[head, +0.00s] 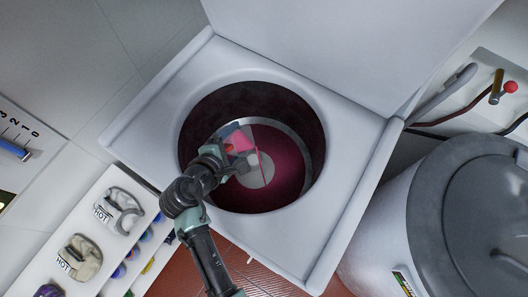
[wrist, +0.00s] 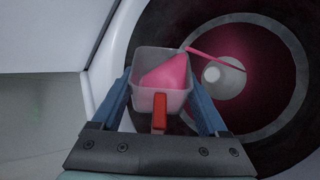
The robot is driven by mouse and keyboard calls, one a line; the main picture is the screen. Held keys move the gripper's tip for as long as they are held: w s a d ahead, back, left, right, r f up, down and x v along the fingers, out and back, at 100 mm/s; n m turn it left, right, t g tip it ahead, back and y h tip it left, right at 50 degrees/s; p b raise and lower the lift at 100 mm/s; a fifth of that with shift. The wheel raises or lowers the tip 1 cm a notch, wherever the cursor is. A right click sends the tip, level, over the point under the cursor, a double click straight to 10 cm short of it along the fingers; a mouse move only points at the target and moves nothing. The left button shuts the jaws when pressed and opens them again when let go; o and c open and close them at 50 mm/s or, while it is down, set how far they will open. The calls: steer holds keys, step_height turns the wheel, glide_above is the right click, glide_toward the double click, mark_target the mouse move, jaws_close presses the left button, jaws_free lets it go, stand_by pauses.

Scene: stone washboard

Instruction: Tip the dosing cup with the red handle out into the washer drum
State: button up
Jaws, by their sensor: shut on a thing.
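My gripper (wrist: 161,86) is shut on the dosing cup (wrist: 146,101), one blue finger against each side wall. The cup is translucent, with its red handle (wrist: 159,114) facing my wrist. Pink liquid (wrist: 166,74) is in the cup, slanted toward its far right corner. A thin pink stream runs from that corner in the wrist view. In the head view my gripper (head: 230,148) holds the cup (head: 264,137) tilted over the open washer drum (head: 292,163), and the stream falls inside the drum opening. The drum's inside looks pinkish around a pale central post (wrist: 225,77).
The raised white lid (head: 340,45) stands behind the opening. A grey lidded bin (head: 425,215) is at the right, below a red-knobbed valve (head: 509,87) and hoses.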

steer(key=shift+s+d+r+m+t+y+b, duration=0.1)
steer(key=shift+d+r+m+t+y+b, duration=0.25)
steer(key=shift+b, duration=0.4)
steer(key=shift+s+d+r+m+t+y+b, duration=0.1)
steer(key=shift+r+m+t+y+b, duration=0.1)
steer(key=shift+m+t+y+b, duration=0.3)
stand_by(1.3)
steer(key=shift+s+d+r+m+y+b, duration=0.1)
steer(key=shift+s+d+m+y+b, duration=0.15)
steer(key=shift+d+b, duration=0.2)
steer(key=shift+s+d+r+m+y+b, duration=0.1)
steer(key=shift+s+d+m+y+b, duration=0.15)
steer(key=shift+b, duration=0.3)
stand_by(0.4)
steer(key=shift+d+r+m+t+y, duration=0.25)
steer(key=shift+d+m+t+y, duration=0.1)
steer(key=shift+m+t+y, duration=0.15)
stand_by(1.1)
